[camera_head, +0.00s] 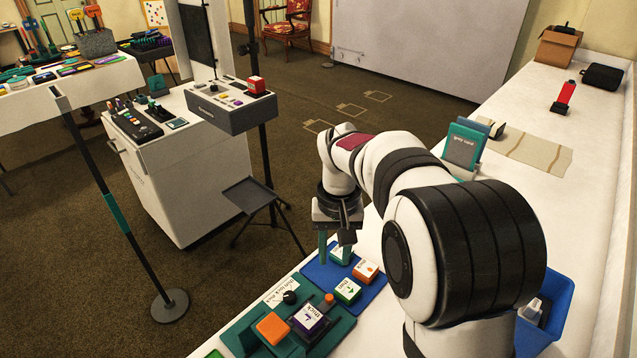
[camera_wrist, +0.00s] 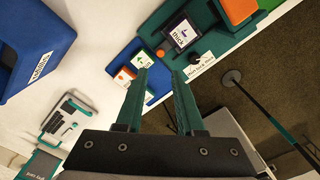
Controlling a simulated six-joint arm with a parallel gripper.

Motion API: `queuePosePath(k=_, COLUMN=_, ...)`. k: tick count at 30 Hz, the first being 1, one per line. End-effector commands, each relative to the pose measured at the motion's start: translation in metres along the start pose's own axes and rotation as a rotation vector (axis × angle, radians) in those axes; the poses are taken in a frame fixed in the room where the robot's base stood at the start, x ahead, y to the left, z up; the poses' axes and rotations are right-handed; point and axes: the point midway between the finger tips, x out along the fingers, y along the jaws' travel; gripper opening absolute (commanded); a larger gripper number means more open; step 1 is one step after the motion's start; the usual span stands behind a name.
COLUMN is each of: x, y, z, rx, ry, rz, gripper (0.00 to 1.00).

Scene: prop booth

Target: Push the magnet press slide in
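The device I take for the magnet press has a green base (camera_head: 243,335) and stands at the near edge of the white bench in the head view. An orange block (camera_head: 272,328), possibly its slide, sits at its left end. Beside it is a white-topped purple block (camera_head: 310,318) marked "thick", and an orange knob (camera_head: 328,298). In the wrist view the "thick" block (camera_wrist: 183,33) and orange block (camera_wrist: 238,10) lie beyond the fingertips. My gripper (camera_head: 336,250) is open, empty and pointing down, beyond the device; its green fingers also show in the wrist view (camera_wrist: 160,75).
A blue mat (camera_head: 318,273) with several small labelled blocks (camera_head: 348,290) lies beside the green base, close to my fingers. A black knob (camera_head: 289,297) stands by a printed card. A blue bin (camera_head: 560,300) is at the right. The bench ends beside the device.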

Motion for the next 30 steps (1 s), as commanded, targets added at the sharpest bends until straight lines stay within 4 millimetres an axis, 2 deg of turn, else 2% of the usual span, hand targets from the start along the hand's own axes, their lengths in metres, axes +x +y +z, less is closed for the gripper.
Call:
queuePosePath(k=1, x=0.008, y=-0.003, z=-0.011, rx=-0.020, ry=0.000, rz=0.006, gripper=0.37)
queuePosePath(k=3, x=0.016, y=-0.005, z=-0.019, rx=-0.036, ry=0.003, rz=0.010, gripper=0.37)
queuePosePath(k=7, x=0.038, y=-0.005, z=-0.019, rx=-0.037, ry=0.001, rz=0.011, gripper=0.37)
queuePosePath(k=15, x=0.119, y=-0.003, z=-0.019, rx=-0.035, ry=0.000, rz=0.011, gripper=0.37)
queuePosePath(k=19, x=0.148, y=-0.003, z=-0.019, rx=-0.034, ry=0.002, rz=0.011, gripper=0.37)
queuePosePath(k=24, x=0.166, y=-0.003, z=-0.020, rx=-0.033, ry=0.005, rz=0.010, gripper=0.37)
queuePosePath(k=30, x=0.171, y=-0.003, z=-0.020, rx=-0.033, ry=0.006, rz=0.010, gripper=0.37)
